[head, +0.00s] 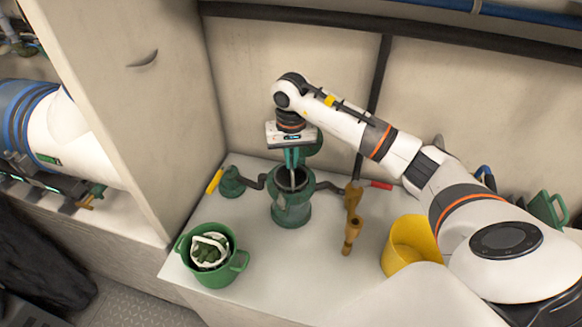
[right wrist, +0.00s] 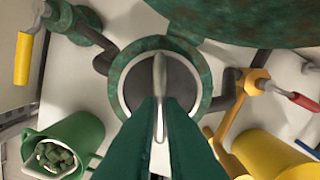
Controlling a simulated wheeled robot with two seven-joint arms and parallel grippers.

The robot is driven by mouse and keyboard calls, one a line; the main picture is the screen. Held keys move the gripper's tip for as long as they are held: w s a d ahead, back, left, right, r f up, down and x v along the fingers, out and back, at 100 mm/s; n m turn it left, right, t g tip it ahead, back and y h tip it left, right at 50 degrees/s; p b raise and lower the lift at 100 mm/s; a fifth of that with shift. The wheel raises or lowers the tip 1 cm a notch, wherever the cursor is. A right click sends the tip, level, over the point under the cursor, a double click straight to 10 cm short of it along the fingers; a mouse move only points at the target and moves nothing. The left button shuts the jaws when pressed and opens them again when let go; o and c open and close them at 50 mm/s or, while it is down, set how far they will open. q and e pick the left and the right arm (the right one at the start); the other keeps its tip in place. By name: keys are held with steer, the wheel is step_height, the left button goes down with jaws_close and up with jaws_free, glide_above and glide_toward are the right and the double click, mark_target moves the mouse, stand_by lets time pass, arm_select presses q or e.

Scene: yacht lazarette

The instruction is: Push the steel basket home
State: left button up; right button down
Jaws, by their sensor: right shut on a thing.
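A green strainer housing (head: 291,208) stands open at the top in the middle of the white surface. The steel basket (right wrist: 128,92) shows as a pale rim and dark inside within the housing mouth; how deep it sits I cannot tell. Its thin steel handle (right wrist: 159,72) stands up across the middle. My right gripper (head: 292,168) reaches down over the housing from above, and its green fingers, also in the right wrist view (right wrist: 160,108), are shut on the handle. The housing hides the basket's lower part. My left gripper is not in view.
A green bucket (head: 184,246) with a white-rimmed load stands front left. A yellow bucket (head: 402,240) stands right. Bronze fittings (head: 352,222) and a red-handled lever (head: 381,185) lie right of the housing; a yellow-handled valve (head: 214,181) is left. A green round lid (right wrist: 255,20) is behind.

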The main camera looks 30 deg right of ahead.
mark_target(291, 164)
steer(key=shift+f, duration=0.6)
step_height(291, 164, down, 2)
steer(key=shift+f+p, duration=0.2)
steer(key=shift+p, duration=0.15)
steer(key=shift+f, duration=0.25)
steer(key=shift+f+b, duration=0.25)
steer(key=shift+b, duration=0.05)
steer(key=c, duration=1.5)
jaws_free()
steer(key=shift+r, duration=0.1)
steer(key=shift+c, duration=0.2)
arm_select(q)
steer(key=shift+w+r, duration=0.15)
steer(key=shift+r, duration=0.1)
